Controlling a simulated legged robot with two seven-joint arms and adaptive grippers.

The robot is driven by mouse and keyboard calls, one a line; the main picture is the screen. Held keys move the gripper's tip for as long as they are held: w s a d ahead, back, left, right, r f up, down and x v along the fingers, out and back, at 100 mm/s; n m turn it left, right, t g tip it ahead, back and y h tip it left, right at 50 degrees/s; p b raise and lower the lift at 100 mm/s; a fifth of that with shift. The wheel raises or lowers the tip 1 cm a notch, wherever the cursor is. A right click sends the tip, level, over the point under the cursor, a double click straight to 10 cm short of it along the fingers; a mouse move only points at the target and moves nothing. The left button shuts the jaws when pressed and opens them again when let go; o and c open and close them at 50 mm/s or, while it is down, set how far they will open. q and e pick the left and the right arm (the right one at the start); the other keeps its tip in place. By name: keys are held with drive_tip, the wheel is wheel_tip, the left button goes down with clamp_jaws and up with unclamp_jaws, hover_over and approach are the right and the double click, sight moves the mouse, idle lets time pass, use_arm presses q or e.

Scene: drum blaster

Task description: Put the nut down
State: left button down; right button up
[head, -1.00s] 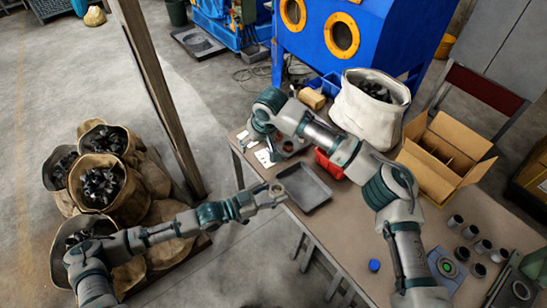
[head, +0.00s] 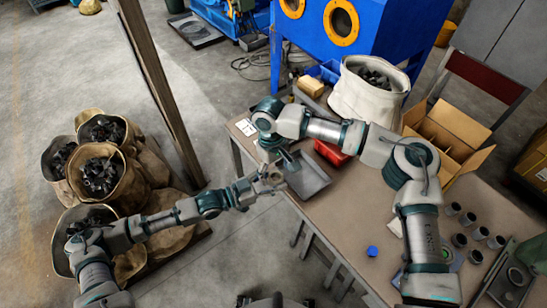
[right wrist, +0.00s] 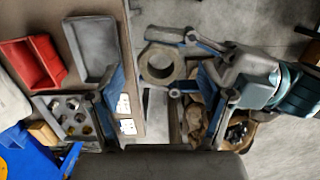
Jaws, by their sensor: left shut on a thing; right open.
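A large metal hex nut (right wrist: 159,63) shows in the right wrist view as a ring with an open middle. My left gripper (right wrist: 180,62) is shut on it and holds it out past the table's edge. In the head view the nut (head: 273,177) is small, at the tip of my left gripper (head: 264,180). My right gripper (right wrist: 162,95) is open, its two blue-sided fingers spread apart. The nut lies ahead of the gap between them, with no clear contact. In the head view my right gripper (head: 274,150) is just above the nut and partly hidden by its own wrist.
On the table (head: 345,215) are a grey tray (right wrist: 92,48), a red bin (right wrist: 32,62) and a holed tray with several small parts (right wrist: 70,117). A white sack (head: 368,92) and cardboard box (head: 447,135) stand behind. Sacks of dark parts (head: 97,175) stand left on the floor.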

drive_tip(key=shift+s+f, duration=0.1)
drive_tip(key=shift+f, duration=0.9)
drive_tip(key=c, duration=1.2)
use_arm(q)
drive_tip(key=shift+c, duration=2.3)
unclamp_jaws()
use_arm(e)
drive_tip(key=shift+c, duration=0.8)
use_arm(q)
drive_tip(key=shift+a, duration=0.1)
